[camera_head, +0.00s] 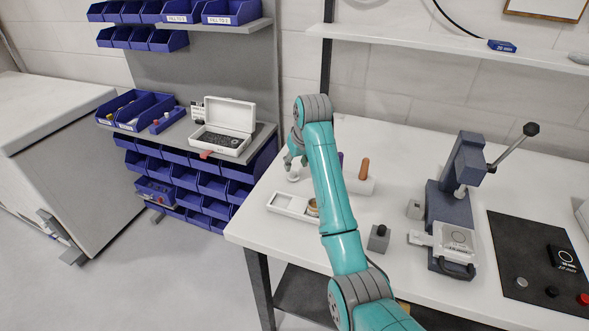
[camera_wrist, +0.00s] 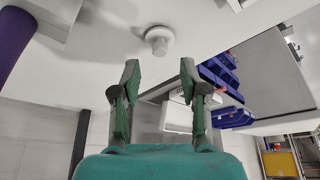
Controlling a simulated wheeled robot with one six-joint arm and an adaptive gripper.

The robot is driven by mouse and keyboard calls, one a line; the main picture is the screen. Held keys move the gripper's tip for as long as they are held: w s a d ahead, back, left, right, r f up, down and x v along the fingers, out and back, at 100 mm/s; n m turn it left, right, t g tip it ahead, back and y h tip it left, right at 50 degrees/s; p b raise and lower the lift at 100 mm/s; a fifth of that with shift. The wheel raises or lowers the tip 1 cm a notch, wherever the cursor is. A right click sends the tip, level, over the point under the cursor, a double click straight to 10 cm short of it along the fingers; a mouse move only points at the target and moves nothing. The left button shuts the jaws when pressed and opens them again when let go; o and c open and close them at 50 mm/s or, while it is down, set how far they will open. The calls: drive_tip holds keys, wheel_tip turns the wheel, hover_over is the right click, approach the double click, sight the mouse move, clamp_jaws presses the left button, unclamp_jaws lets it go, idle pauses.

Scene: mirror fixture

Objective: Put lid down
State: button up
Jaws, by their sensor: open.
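A small white round piece with a raised knob, which looks like the lid (camera_wrist: 158,40), rests on the white table ahead of my fingers in the wrist view. In the head view this lid (camera_head: 293,178) shows near the table's left edge, just below my gripper (camera_head: 294,162). In the wrist view my gripper (camera_wrist: 158,75) is open, its two green fingers apart with nothing between them. The lid lies beyond the fingertips, apart from them.
A white tray (camera_head: 287,203) holding a small round brass-coloured piece (camera_head: 312,208) lies in front of the lid. A white block with a brown handle (camera_head: 364,169) stands behind my arm. A lever press (camera_head: 460,190) stands right. An open white box (camera_head: 224,122) sits on the left shelf.

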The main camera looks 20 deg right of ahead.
drive_tip(key=v, duration=0.7)
drive_tip(key=shift+r, duration=0.2)
drive_tip(key=shift+s, duration=0.15)
